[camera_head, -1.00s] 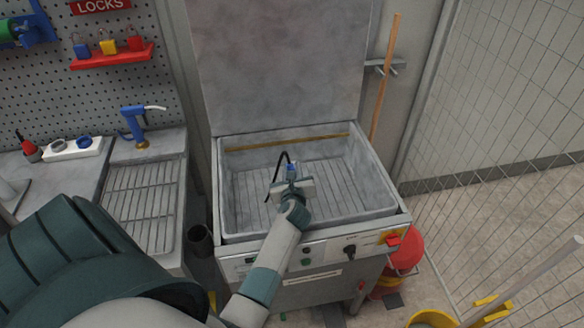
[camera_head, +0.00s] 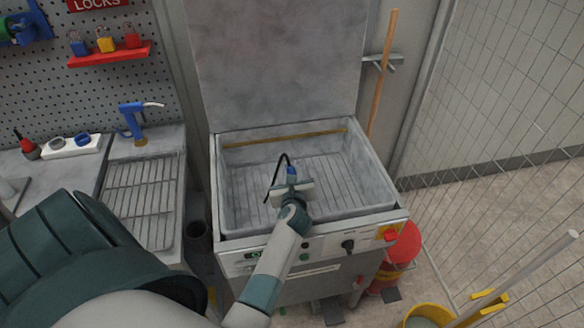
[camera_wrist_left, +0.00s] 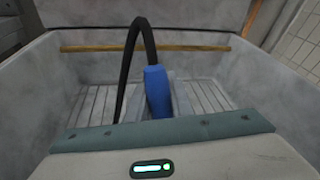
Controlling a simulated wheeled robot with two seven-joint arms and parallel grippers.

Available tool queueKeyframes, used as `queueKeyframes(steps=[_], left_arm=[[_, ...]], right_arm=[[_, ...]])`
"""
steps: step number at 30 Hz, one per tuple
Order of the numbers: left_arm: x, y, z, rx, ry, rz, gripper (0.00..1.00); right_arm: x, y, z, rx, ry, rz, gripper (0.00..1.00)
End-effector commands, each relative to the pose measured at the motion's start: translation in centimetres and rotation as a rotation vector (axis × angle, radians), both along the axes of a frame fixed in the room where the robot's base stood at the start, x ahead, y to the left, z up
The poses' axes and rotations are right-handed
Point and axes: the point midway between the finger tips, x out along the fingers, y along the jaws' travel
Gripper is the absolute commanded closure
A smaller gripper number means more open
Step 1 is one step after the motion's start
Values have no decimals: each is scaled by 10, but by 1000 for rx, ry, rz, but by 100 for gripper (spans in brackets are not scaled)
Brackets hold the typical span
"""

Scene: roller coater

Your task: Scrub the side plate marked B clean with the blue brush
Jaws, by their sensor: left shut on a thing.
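The blue brush (camera_wrist_left: 157,92) stands up from my left gripper in the left wrist view, with a black hose (camera_wrist_left: 132,60) curving up beside it. My left gripper (camera_head: 290,183) is shut on the brush over the open grey wash basin (camera_head: 240,200) in the head view, where the brush also shows (camera_head: 291,172). The brush's bristle end is hidden. No side plate marked B can be made out in either view. My right gripper is not in view.
The basin's grey lid (camera_head: 280,60) stands raised behind it. A slatted drain tray (camera_head: 140,200) lies to the left. A red button (camera_head: 391,235) is on the front panel. A yellow bucket (camera_head: 428,315) and wire mesh fence are at right.

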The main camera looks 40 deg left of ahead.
Motion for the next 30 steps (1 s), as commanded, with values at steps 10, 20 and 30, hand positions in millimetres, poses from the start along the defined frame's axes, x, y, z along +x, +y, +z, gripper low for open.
queueKeyframes(steps=[10, 20, 30], left_arm=[[-12, 5, -12, -6, 17, 1, 100], [-13, 8, -13, -4, 18, 3, 100], [-3, 24, -12, 0, 17, 7, 100]], right_arm=[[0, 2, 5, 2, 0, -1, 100], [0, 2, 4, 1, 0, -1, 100], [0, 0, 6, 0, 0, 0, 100]])
